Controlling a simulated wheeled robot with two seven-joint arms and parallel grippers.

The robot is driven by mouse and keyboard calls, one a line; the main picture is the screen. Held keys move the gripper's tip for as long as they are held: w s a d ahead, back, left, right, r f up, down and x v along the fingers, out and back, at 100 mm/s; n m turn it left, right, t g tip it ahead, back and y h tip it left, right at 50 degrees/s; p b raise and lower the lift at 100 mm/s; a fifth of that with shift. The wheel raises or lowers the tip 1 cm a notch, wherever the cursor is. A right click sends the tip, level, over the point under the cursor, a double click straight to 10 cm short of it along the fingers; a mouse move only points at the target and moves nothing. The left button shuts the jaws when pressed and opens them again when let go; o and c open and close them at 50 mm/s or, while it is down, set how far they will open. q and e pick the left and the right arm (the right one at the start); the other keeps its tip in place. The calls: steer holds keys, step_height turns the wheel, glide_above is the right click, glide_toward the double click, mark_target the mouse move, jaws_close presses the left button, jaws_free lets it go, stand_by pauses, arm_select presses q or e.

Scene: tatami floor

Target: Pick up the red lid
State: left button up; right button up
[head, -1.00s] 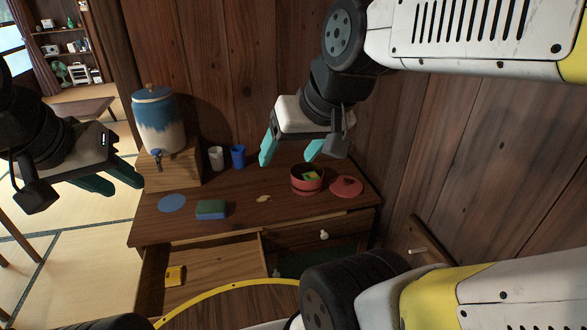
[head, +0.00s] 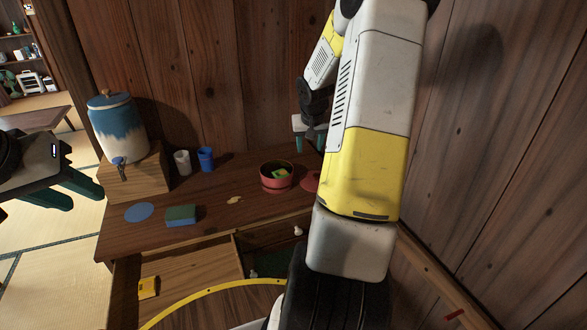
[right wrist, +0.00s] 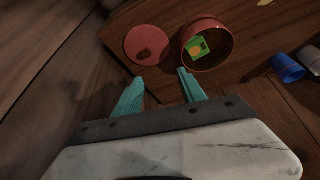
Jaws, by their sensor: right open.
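The red lid (right wrist: 147,45) lies on the wooden cabinet top beside a red pot. In the head view only part of the lid (head: 310,181) shows, the rest hidden behind my right arm. The red pot (head: 268,184) is open with a green and yellow item inside; it also shows in the right wrist view (right wrist: 229,50). My right gripper (right wrist: 160,82) is open and empty, with its teal fingers above the cabinet, apart from the lid and the pot. In the head view my right gripper (head: 311,140) is partly hidden by my arm. My left gripper (head: 78,190) is at the left, its fingers apart.
A blue and white dispenser (head: 118,128) stands on a wooden box. A white cup (head: 182,163), blue cup (head: 206,159), green-blue sponge (head: 181,215) and blue disc (head: 139,212) are on the cabinet (head: 220,218). An open drawer (head: 190,272) holds a yellow item (head: 148,288). Wooden walls stand behind and right.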

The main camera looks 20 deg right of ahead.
glide_toward(316, 174)
steer(key=shift+m, duration=0.4)
steer(key=x, duration=0.8)
steer(key=shift+f, duration=0.3)
jaws_close()
